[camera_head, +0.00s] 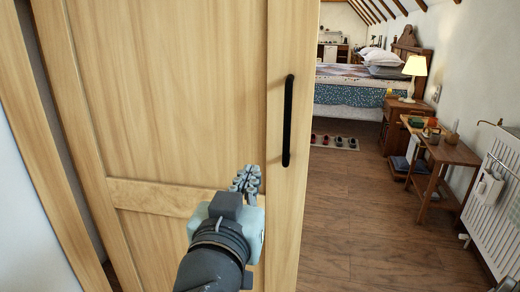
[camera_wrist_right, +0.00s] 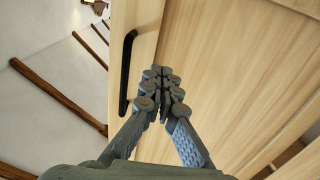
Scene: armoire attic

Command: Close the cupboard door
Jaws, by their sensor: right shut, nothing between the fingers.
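The light wooden cupboard door (camera_head: 170,95) fills the left and middle of the head view. It stands open, with a dark gap between it and the cupboard frame (camera_head: 38,130) at the left. A black vertical handle (camera_head: 288,120) is near the door's right edge. My right gripper (camera_head: 248,178) is shut and empty in front of the door, below and left of the handle. In the right wrist view the gripper (camera_wrist_right: 161,80) shows closed fingertips near the door (camera_wrist_right: 225,70), beside the handle (camera_wrist_right: 127,72). I cannot tell whether they touch the door. My left gripper is not in view.
Beyond the door's right edge is open wooden floor (camera_head: 345,215). A bed (camera_head: 350,95), a nightstand with a lit lamp (camera_head: 415,70), a small wooden table (camera_head: 450,152) and a white radiator (camera_head: 495,190) stand along the right. Shoes on a mat (camera_head: 335,142) lie near the bed.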

